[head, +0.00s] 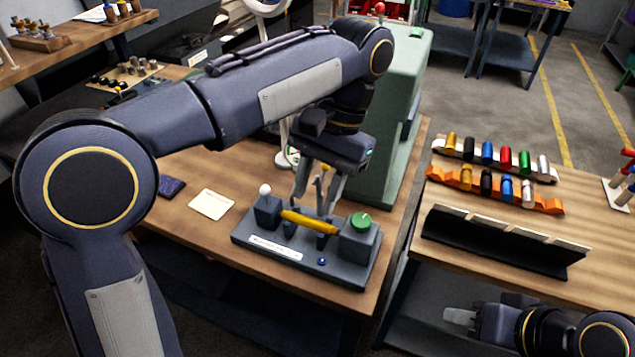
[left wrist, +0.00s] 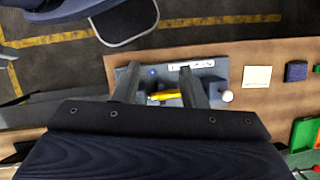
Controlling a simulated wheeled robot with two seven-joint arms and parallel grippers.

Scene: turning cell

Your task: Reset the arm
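A dark grey fixture (head: 262,240) sits on the wooden bench. It carries a yellow bar (head: 308,221) lying across it, a green round knob (head: 361,221) on a block, a white ball (head: 265,190) and a small blue button (head: 322,261). My left gripper (head: 315,203) is just above the yellow bar, fingers pointing down. In the left wrist view, its fingers (left wrist: 160,76) are apart, with the fixture (left wrist: 211,73) and yellow bar (left wrist: 164,96) seen between and beyond them; contact cannot be told. My right gripper (head: 460,317) is low at the bottom right, seen small and side-on.
A green machine housing (head: 392,105) stands right behind my left gripper. A pale note (head: 211,204) and a dark blue block (head: 172,187) lie left of the fixture. The right bench holds coloured cylinders in an orange rack (head: 545,205) and a black angled rack (head: 480,244).

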